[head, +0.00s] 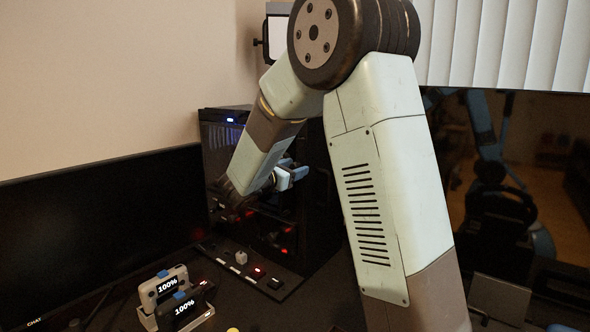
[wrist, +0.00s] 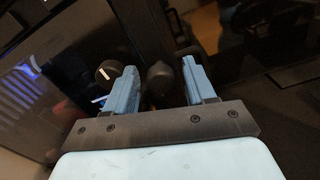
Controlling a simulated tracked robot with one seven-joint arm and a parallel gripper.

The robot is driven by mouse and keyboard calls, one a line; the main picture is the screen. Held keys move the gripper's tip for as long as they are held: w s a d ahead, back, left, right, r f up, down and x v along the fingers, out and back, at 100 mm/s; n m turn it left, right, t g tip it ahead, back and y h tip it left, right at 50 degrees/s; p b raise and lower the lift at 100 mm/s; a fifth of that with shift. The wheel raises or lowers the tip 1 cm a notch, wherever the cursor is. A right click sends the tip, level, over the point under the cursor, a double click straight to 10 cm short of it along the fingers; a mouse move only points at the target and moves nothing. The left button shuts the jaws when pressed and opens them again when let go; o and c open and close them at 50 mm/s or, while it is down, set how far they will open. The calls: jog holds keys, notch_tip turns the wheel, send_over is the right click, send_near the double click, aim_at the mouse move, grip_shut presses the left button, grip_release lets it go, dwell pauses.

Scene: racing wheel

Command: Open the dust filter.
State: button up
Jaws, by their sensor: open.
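A black computer tower (head: 222,142) with a glossy side stands against the back wall in the head view. I cannot make out the dust filter for certain. My gripper (head: 292,174) is in front of the tower, its blue fingers pointing right. In the wrist view my gripper (wrist: 160,68) is open, with its two blue fingers apart. A dark round knob (wrist: 160,84) shows between the fingers; I cannot tell whether it touches them. A second knob (wrist: 107,71) with a white mark lies just left of the left finger. My arm hides much of the tower's right side.
A dark monitor (head: 95,230) stands at the left. Two devices reading 100% sit in a white dock (head: 150,318) in front. A dark panel with switches (head: 245,268) lies below the tower. A large dark screen (head: 545,150) fills the right.

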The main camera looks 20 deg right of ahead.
jog(key=shift+c, duration=0.5)
grip_shut()
